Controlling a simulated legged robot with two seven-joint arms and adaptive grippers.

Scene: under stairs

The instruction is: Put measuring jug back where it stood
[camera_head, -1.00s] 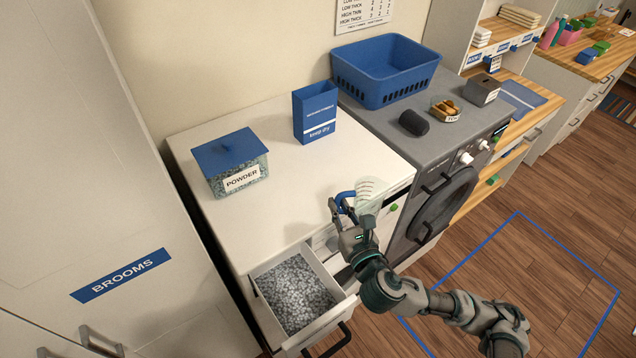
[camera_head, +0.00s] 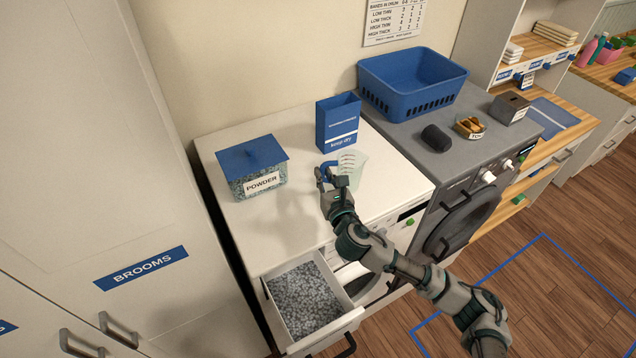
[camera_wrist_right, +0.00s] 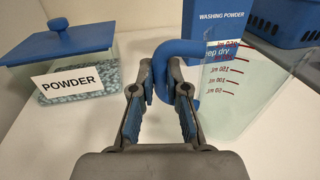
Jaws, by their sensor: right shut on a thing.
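The measuring jug (camera_head: 352,169) is clear with a blue handle and red graduation marks. It is over the white machine top, in front of the blue washing powder box (camera_head: 338,121). My right gripper (camera_head: 327,178) is shut on its blue handle. In the right wrist view the jug (camera_wrist_right: 238,85) is upright to the right of my fingers (camera_wrist_right: 160,95), with the handle between them. I cannot tell whether its base touches the top. My left gripper is not in view.
The powder container (camera_head: 252,168) with a blue lid stands left on the white top (camera_head: 290,228). An open drawer (camera_head: 357,313) of granules is below. A blue basket (camera_head: 412,83) and dark cylinder (camera_head: 436,138) sit on the grey machine. The front of the white top is clear.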

